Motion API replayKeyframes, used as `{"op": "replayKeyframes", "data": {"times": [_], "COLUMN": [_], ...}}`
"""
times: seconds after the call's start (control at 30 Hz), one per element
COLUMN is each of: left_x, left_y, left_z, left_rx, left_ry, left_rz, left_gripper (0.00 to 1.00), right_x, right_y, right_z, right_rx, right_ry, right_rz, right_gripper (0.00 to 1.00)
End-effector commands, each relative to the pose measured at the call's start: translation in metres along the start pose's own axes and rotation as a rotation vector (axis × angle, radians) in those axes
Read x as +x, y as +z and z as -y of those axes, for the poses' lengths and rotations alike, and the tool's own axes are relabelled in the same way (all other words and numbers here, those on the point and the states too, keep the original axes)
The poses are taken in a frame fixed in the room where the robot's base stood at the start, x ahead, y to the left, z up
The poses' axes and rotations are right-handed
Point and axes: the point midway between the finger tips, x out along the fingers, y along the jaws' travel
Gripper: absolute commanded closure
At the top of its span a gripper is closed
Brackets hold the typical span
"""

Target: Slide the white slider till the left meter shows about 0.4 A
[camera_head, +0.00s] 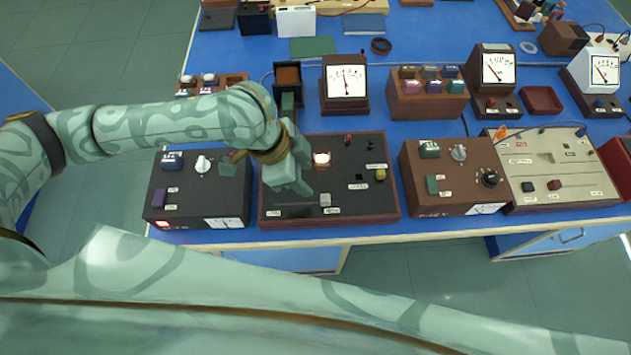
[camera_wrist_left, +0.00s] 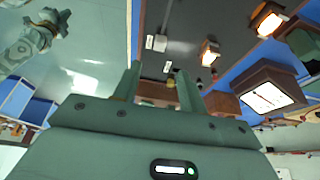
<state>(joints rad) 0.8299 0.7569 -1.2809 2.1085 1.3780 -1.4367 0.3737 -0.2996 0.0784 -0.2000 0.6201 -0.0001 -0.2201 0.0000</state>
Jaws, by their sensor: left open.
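The white slider (camera_head: 325,199) sits on the front part of a dark panel (camera_head: 347,178) with a reddish-brown frame. My left gripper (camera_head: 303,188) hangs open just left of the slider; contact cannot be told. It also shows in the wrist view (camera_wrist_left: 157,85). The left meter (camera_head: 346,81) stands behind the panel, its needle near mid-scale, its figures too small to read. A pale green part at the wrist view's upper left looks like my right gripper (camera_wrist_left: 52,22); its jaws are unclear.
A lit lamp (camera_head: 321,159) and a yellow knob (camera_head: 380,174) are on the panel. A dark box (camera_head: 199,190) stands to its left and a brown box (camera_head: 452,175) to its right. Two more meters (camera_head: 497,66) (camera_head: 604,69) stand farther right. The table's front edge is close.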

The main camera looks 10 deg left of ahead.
Motion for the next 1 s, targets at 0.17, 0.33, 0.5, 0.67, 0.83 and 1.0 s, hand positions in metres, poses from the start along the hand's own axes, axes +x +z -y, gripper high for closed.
{"op": "replayKeyframes", "data": {"times": [0.17,0.33,0.5,0.67,0.83,1.0], "left_x": [-0.041,-0.057,-0.059,-0.058,-0.058,-0.058], "left_y": [-0.001,0.000,0.000,0.000,0.000,0.000], "left_z": [0.001,0.001,0.001,0.000,0.000,0.000], "left_rx": [0.000,0.000,-0.001,-0.001,-0.001,-0.001], "left_ry": [-0.003,-0.002,-0.001,-0.001,0.000,0.000], "left_rz": [0.000,0.000,0.000,0.000,0.000,0.000], "left_gripper": [0.58,0.58,0.58,0.58,0.58,0.58], "right_x": [-0.016,-0.020,-0.020,-0.020,-0.020,-0.020], "right_y": [-0.004,-0.005,-0.005,-0.005,-0.004,-0.004], "right_z": [-0.001,-0.002,-0.002,-0.002,-0.003,-0.003], "right_rx": [0.000,0.000,0.000,0.000,-0.001,-0.001], "right_ry": [0.002,0.003,0.003,0.004,0.004,0.005], "right_rz": [-0.007,-0.008,-0.008,-0.008,-0.007,-0.008], "right_gripper": [1.00,1.00,1.00,1.00,1.00,1.00]}}
